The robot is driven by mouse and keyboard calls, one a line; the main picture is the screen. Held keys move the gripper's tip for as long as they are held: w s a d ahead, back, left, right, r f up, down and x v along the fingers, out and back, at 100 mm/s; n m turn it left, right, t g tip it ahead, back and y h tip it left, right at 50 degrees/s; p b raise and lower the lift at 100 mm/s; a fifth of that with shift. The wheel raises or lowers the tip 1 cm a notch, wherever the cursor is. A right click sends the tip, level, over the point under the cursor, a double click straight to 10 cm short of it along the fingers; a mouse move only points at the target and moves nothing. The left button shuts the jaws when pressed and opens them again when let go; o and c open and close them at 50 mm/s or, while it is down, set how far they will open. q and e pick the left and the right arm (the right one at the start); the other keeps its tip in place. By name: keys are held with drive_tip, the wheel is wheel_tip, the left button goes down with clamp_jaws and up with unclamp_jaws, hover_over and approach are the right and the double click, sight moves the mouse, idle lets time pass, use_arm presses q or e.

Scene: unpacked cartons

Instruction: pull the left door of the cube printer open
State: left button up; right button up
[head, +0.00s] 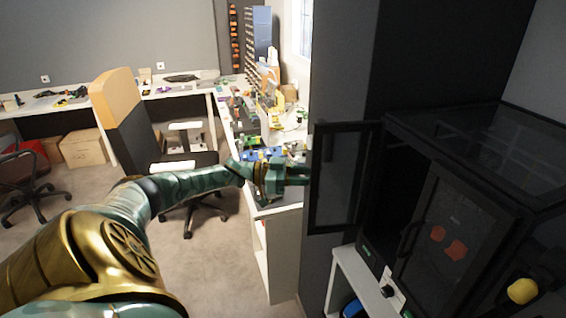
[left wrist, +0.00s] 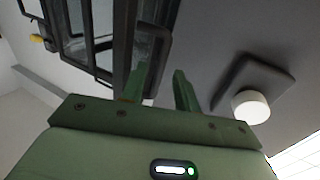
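The cube printer (head: 395,130) is a dark box with clear panels at the right of the head view. Its left door (head: 340,165), a dark-framed clear panel, stands swung out to the left. The other door (head: 455,225) has an upright handle and looks closed across the front. My left gripper (head: 306,174) is at the free edge of the left door. In the left wrist view its two green fingers (left wrist: 160,90) are apart, with the door frame (left wrist: 128,45) beside and beyond the left finger. I cannot tell whether they touch.
The printer stands on a white cabinet (head: 345,270). A dark wall column (head: 335,80) is behind the door. A cluttered white workbench (head: 262,205) is behind my left gripper. An office chair (head: 125,115) and open floor (head: 215,255) lie to the left.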

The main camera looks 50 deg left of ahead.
use_arm(q)
drive_tip(key=b+v, duration=0.2)
drive_tip(key=v, duration=1.3)
